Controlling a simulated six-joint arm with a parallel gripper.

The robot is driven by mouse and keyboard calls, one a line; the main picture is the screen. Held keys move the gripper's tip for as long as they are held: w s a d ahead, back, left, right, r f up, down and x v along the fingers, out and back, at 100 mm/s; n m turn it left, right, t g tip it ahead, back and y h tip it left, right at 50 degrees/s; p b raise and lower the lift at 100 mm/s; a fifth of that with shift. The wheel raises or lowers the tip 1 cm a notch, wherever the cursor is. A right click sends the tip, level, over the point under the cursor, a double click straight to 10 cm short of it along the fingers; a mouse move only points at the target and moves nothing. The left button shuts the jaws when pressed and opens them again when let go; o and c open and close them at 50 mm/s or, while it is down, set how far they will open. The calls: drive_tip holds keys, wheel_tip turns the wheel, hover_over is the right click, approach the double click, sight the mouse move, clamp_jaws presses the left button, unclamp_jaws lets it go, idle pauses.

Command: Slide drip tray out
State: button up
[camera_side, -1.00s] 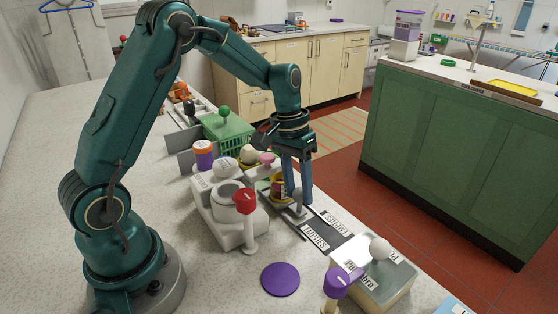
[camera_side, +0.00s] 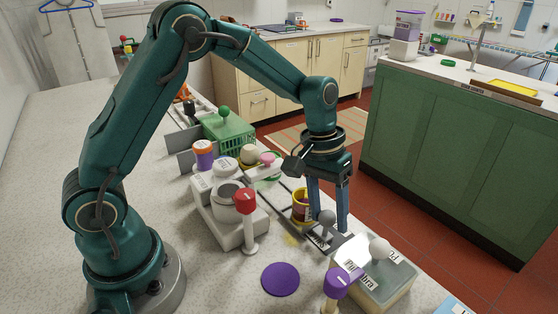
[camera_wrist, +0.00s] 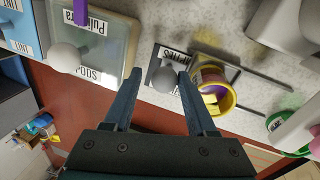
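The drip tray appears to be the dark grey plate (camera_wrist: 156,66) with a round grey knob (camera_side: 327,217), set between dark rails (camera_wrist: 262,72). Fingers and cup hide part of the plate.
A clear-lidded box with a pale knob (camera_side: 385,278) stands close ahead, at lower right. A green basket (camera_side: 229,133) is behind.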

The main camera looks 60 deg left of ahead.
drive_tip(key=shift+a, duration=0.1)
drive_tip(key=shift+s+a+r, duration=0.1)
drive_tip(key=shift+a+r, duration=0.15)
drive_tip(key=shift+r, duration=1)
drive_tip(key=shift+s+a+r, duration=0.1)
drive_tip(key=shift+a+r, duration=0.1)
drive_tip(key=shift+r, duration=1.05)
drive_tip(key=shift+w, duration=0.1)
drive_tip(key=s+a+r+t, duration=0.1)
drive_tip(key=s+r+t, duration=0.2)
drive_tip(key=s+r, duration=0.45)
drive_tip(key=s+a+f+m+t+y, duration=0.1)
drive_tip(key=s+a+m+t+y, duration=0.1)
drive_tip(key=s, duration=0.6)
drive_tip(key=shift+s+a+f, duration=0.25)
drive_tip(key=shift+s+a, duration=0.15)
drive_tip(key=shift+a, duration=0.05)
